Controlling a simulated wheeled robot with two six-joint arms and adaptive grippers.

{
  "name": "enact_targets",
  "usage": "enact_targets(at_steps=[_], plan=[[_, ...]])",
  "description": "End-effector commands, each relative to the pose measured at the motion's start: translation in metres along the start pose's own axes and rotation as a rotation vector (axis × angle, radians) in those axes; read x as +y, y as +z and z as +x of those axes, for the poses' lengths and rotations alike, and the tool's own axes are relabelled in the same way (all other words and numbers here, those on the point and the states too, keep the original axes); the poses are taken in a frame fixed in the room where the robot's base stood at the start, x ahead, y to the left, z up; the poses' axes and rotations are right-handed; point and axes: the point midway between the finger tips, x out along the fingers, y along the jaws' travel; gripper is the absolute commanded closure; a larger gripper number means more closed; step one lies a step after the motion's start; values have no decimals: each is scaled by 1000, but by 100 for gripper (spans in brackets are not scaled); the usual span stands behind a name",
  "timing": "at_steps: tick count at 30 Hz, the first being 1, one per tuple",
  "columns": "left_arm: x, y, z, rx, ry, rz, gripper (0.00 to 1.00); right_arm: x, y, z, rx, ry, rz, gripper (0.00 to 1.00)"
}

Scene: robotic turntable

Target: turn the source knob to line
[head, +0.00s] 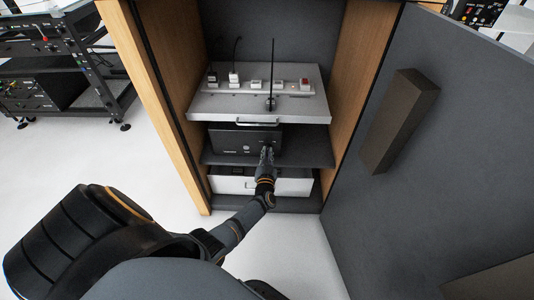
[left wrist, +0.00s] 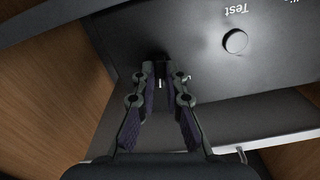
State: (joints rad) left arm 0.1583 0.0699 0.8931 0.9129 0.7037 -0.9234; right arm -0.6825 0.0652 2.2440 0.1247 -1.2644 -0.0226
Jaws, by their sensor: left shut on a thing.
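The black device (head: 232,139) with the source knob sits on the middle shelf of an open cabinet. My left gripper (head: 266,153) reaches in from the front to the right part of the device's panel. In the left wrist view my left gripper (left wrist: 161,76) has its fingertips at the panel, closed on a small dark knob (left wrist: 159,66). The fingers hide most of the knob, so its pointer and setting cannot be read. A round button marked "Test" (left wrist: 235,41) is on the same panel, apart from the fingers. My right gripper is not in view.
Above the device is a pulled-out grey shelf (head: 220,105) with switches and a thin upright rod. Below is a white drawer-like unit (head: 295,187). The wooden cabinet side (head: 160,90) and open dark door (head: 425,150) bound the space.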

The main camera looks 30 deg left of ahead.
Motion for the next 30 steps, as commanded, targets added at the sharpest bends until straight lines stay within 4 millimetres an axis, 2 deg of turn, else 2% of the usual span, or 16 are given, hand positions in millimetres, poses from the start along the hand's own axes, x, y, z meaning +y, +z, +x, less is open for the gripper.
enact_targets(at_steps=[18,30], plan=[[1,2,-1,-3,0,-582,100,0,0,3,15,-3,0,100],[2,2,-1,-4,0,-885,100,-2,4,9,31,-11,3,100]])
